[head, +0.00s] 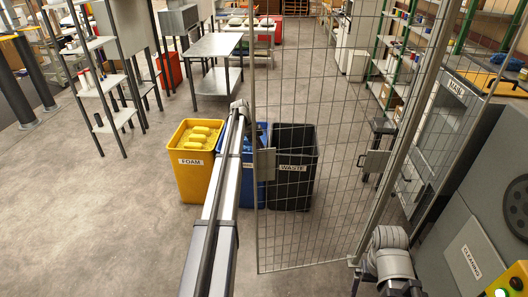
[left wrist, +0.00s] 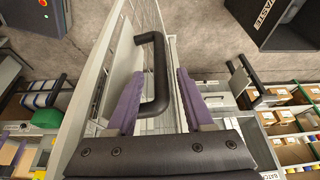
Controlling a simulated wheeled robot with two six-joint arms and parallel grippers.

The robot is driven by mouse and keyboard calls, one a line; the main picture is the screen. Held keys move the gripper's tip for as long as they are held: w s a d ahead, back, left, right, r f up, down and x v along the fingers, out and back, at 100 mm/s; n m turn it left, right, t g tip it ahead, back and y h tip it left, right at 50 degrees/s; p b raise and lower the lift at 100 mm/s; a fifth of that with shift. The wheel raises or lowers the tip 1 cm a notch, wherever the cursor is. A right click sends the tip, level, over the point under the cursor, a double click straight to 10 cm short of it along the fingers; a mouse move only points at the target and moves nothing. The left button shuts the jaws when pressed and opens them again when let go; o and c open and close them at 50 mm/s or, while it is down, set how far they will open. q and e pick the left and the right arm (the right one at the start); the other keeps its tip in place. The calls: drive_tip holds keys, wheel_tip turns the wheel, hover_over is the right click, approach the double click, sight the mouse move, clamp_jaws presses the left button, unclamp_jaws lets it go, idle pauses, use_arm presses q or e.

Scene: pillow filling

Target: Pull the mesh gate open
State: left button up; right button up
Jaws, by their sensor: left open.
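The mesh gate (head: 300,215) is a tall wire panel in a thin grey frame, standing in front of the bins in the head view. A grey plate (head: 265,163) sits on its left edge. In the left wrist view a black U-shaped handle (left wrist: 160,85) stands out beside a light grey frame (left wrist: 95,85). My left gripper (left wrist: 158,98) is open, its purple fingers on either side of the handle. I cannot tell whether they touch it. In the head view my left arm (head: 222,195) reaches up beside the gate; its fingers cannot be made out there.
A yellow FOAM bin (head: 195,175), a blue bin (head: 250,185) and a black WASTE bin (head: 293,180) stand close together behind the arm and gate. A grey CLEANING cabinet (head: 450,240) is at the right. The floor (head: 90,210) at left is clear.

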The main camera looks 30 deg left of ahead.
use_arm(q)
drive_tip(key=p+v, duration=0.3)
drive_tip(key=v, duration=0.2)
drive_tip(key=shift+r+p, duration=0.1)
drive_tip(key=shift+p, duration=0.3)
drive_tip(key=shift+a, duration=0.15)
